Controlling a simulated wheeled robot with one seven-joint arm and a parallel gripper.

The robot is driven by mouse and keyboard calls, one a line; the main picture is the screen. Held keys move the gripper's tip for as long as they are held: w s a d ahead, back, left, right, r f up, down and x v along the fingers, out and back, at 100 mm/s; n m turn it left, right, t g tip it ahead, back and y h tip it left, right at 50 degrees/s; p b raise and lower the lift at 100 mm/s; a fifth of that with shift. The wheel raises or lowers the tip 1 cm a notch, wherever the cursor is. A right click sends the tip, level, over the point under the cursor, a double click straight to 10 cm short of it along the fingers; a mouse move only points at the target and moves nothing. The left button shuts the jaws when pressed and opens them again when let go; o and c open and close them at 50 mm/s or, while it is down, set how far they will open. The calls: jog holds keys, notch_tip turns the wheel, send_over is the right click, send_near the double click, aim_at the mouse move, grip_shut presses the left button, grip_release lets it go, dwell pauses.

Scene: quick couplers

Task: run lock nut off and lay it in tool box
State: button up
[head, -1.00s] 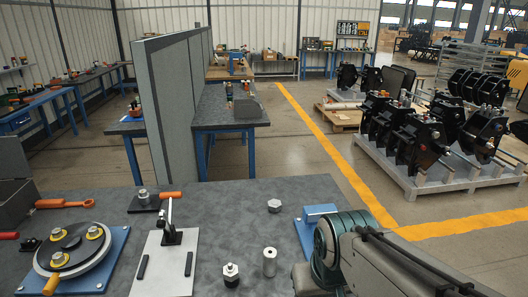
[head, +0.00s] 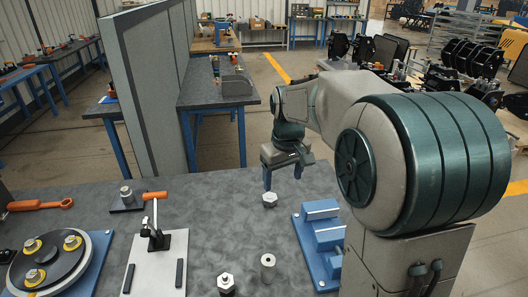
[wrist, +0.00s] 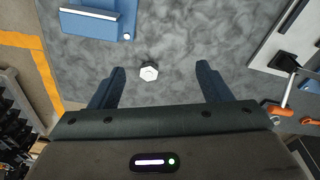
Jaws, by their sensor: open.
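A silver hex piece (head: 270,200) stands on the grey bench; it also shows in the wrist view (wrist: 149,72), between the finger lines and nearer the left finger. A silver hex nut (head: 226,281) sits on a dark round base at the front of the bench. I cannot tell for certain which of these is the lock nut. My gripper (head: 283,181) points down above the bench near the hex piece, open and empty; its two fingers are wide apart in the wrist view (wrist: 162,69). The tool box is not clearly visible now.
A blue fixture (head: 322,236) stands right of the hex piece. A silver sleeve (head: 268,267) stands at the front. A toggle clamp on a white plate (head: 137,268), a round fixture on a blue plate (head: 92,268) and an orange-handled wrench (head: 38,205) are on the left.

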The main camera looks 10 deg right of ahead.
jog(key=w+f+n+p, duration=0.1)
jog(key=w+f+n, duration=0.15)
jog(key=w, duration=0.75)
jog(key=g, duration=0.1)
send_over(270, 197)
notch_tip(270, 197, down, 4)
jog(key=f, duration=0.1)
jog(key=shift+n, duration=0.35)
notch_tip(270, 197, down, 13)
jog(key=p, duration=0.3)
jog(key=shift+f, duration=0.15)
